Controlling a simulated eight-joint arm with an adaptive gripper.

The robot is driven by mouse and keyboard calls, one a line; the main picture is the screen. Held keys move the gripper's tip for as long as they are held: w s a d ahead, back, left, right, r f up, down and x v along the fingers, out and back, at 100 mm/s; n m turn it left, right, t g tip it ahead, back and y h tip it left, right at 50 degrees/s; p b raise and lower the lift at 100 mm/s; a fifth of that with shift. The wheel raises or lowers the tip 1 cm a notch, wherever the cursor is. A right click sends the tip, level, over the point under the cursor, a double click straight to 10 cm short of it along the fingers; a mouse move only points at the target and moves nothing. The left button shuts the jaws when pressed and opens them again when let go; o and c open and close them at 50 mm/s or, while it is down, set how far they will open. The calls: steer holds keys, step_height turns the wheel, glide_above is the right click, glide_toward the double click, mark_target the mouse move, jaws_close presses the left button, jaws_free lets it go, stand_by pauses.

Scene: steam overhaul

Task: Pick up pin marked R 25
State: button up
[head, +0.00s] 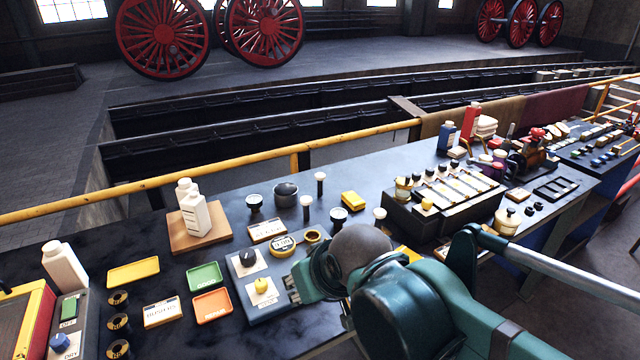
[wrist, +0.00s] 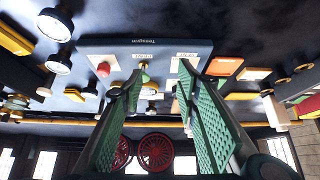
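Several short pins with pale or dark round heads stand on the dark bench in the head view, among them one pin (head: 254,203), another (head: 306,206) and another (head: 338,216). Three dark ring-ended pieces with small pale markings stand at the left, one of them here (head: 118,322). I cannot read R 25 on any of these. My gripper (head: 291,288) is low over the bench beside the panel with knobs, partly hidden by my arm. In the wrist view my gripper (wrist: 163,68) is open, its green ridged pads apart, with nothing clearly held between them.
The knob panel (head: 239,294) is close to my gripper. Orange (head: 212,306) and green (head: 205,276) trays lie left of it. White bottles (head: 195,215) stand on a wooden board behind. A long block with keys (head: 450,194) stands right. A yellow rail (head: 230,171) runs behind.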

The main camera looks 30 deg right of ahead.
steer(key=w+d+r+m+g+p, duration=0.1)
steer(key=w+d+r+m+p, duration=0.1)
steer(key=w+r, duration=0.4)
steer(key=w+d+r+m+g+p, duration=0.1)
steer(key=w+d+r+m+p, duration=0.2)
steer(key=w, duration=0.5)
steer(key=m+g+p, duration=0.3)
steer(key=m+p, duration=0.6)
steer(key=p, duration=0.1)
glide_above(319, 175)
steer(key=s+a, duration=0.9)
steer(key=a, duration=0.1)
steer(key=f, duration=0.2)
steer(key=w+d+f+m+p, duration=0.1)
steer(key=w+d+f, duration=0.1)
steer(key=d+f, duration=0.1)
steer(key=w+d+f+m+g+p, duration=0.1)
steer(key=w+d+f+m, duration=0.1)
steer(key=w+d+f, duration=0.1)
steer(key=w+d+f+m+p, duration=0.1)
steer(key=w+d+f+p, duration=0.1)
steer(key=w+d+f, duration=0.1)
steer(key=shift+w+d+f+g, duration=0.2)
steer(key=shift+f+g, duration=0.2)
steer(key=shift+f, duration=0.25)
steer(key=shift+w+d+f+m, duration=0.2)
steer(key=shift+d+f+m, duration=0.2)
steer(key=shift+f, duration=0.15)
steer(key=shift+f, duration=0.1)
steer(key=shift+f, duration=1.2)
